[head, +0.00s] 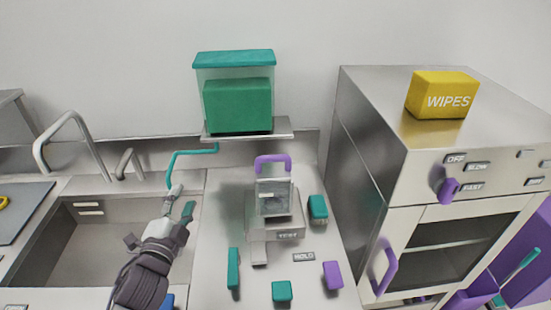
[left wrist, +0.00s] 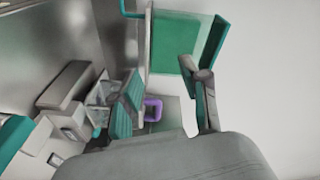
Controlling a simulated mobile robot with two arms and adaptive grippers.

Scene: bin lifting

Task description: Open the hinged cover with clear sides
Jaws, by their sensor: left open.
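A small clear-sided cover (head: 274,198) with a purple handle (head: 273,161) sits on the grey device marked TEST (head: 287,235) at mid-counter. The purple handle also shows in the left wrist view (left wrist: 153,109), between my fingers but farther off. I cannot tell whether the cover is fully down. My left gripper (head: 181,202) is open and empty, left of the device near the sink's right edge, touching nothing visible. In the left wrist view its two fingers (left wrist: 165,88) stand wide apart. My right gripper is not in view.
A clear bin with a teal lid (head: 235,60) holds a green block on a shelf above. A teal bent rod (head: 190,154) is behind my gripper. Several teal and purple pieces surround the device. A steel oven (head: 440,150) with yellow wipes box (head: 441,95) stands right.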

